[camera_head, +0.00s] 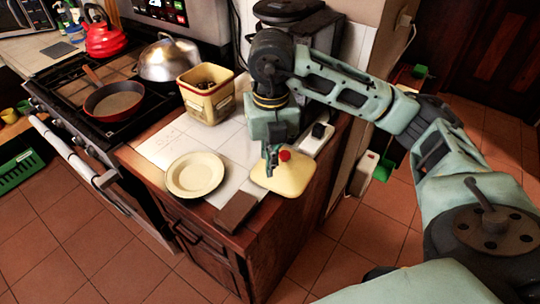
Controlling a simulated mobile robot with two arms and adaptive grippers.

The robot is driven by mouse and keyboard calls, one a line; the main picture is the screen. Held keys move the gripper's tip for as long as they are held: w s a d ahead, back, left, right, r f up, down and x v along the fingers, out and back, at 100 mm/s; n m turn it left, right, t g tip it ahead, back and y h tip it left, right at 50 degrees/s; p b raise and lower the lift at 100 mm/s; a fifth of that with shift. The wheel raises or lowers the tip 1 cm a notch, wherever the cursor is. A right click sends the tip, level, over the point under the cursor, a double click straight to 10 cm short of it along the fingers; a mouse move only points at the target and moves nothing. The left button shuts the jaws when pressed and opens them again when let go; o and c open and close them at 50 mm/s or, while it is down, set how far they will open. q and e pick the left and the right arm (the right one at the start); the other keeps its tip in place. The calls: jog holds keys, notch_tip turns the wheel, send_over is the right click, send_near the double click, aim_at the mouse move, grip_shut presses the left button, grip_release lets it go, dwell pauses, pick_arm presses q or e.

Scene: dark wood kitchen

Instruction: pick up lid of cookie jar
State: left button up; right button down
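The cookie jar (208,108) is a cream square tin with a red rim, standing open with brown cookies inside. Its lid (290,180) is pale yellow with a red knob (285,155) and is at the right front of the counter, apart from the jar. My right gripper (272,162) points down over the lid, its fingers at the left side of the knob. The gripper's body hides part of the fingers, so I cannot tell whether they are open or closed on the knob. My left gripper is not in view.
A cream plate (195,175) lies left of the lid, with a brown block (236,212) at the counter's front edge. A power strip (318,138) lies behind the lid. The stove at left holds a pan (113,102), a domed silver pot (169,62) and a red kettle (103,38).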

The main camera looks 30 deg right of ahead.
jog(key=shift+s+a+r, duration=0.15)
jog(key=shift+s+r, duration=0.15)
jog(key=shift+s, duration=0.05)
jog(key=c, duration=2.5)
grip_release()
jog(key=o, duration=2)
